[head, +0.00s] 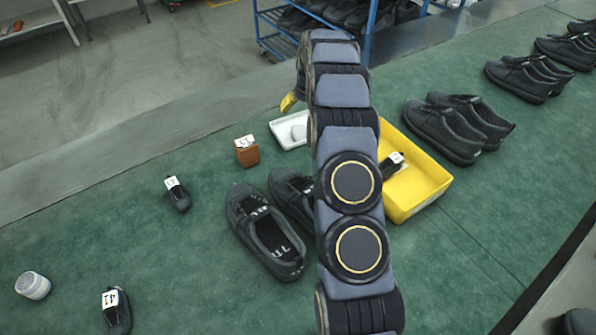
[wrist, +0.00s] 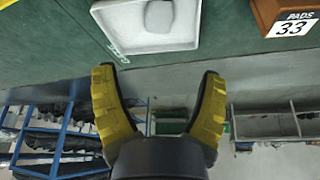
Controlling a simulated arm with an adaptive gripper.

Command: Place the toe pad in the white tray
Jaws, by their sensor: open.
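The white tray (head: 281,136) stands on the green table, left of my arm in the head view. A pale, rounded pad, which looks like the toe pad (head: 298,131), lies inside it. In the wrist view the tray (wrist: 120,22) is at the top, with the pad (wrist: 172,20) in its right part, cut by the frame edge. My gripper (wrist: 158,74) is open and empty, its yellow fingers spread apart and clear of the tray and pad. In the head view only a yellow finger (head: 288,102) shows; my arm hides the rest.
A brown box (head: 247,153) labelled PADS 33 in the wrist view stands beside the tray. A yellow tray (head: 424,196) holds a dark labelled item. A pair of black shoes (head: 264,232) lies nearer, partly behind my arm. Other shoes line the right.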

